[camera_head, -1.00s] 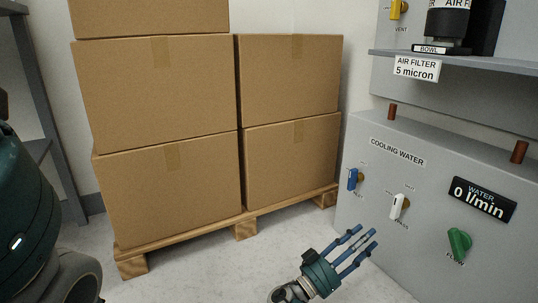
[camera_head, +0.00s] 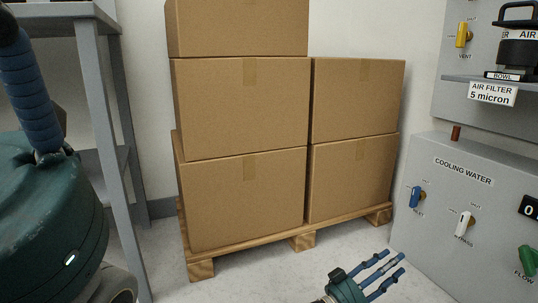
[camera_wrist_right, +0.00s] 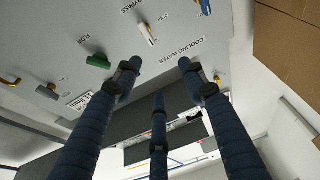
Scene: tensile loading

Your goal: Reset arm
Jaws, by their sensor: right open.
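My right gripper (camera_head: 382,272) shows at the lower right of the head view, its blue fingers spread open and empty. It is in front of the cooling water panel (camera_head: 426,225) and apart from it. In the right wrist view, the open fingers (camera_wrist_right: 163,85) reach up toward the same panel, with nothing between them. My left arm fills the left edge of the head view; no left gripper fingers can be made out there.
Stacked cardboard boxes (camera_head: 242,200) stand on a wooden pallet (camera_head: 302,242) at the middle. A grey shelf frame (camera_head: 95,100) stands at the left. The panel carries a blue valve handle (camera_head: 416,196), a white one (camera_head: 463,223) and a green one (camera_head: 528,260). Floor is clear before the pallet.

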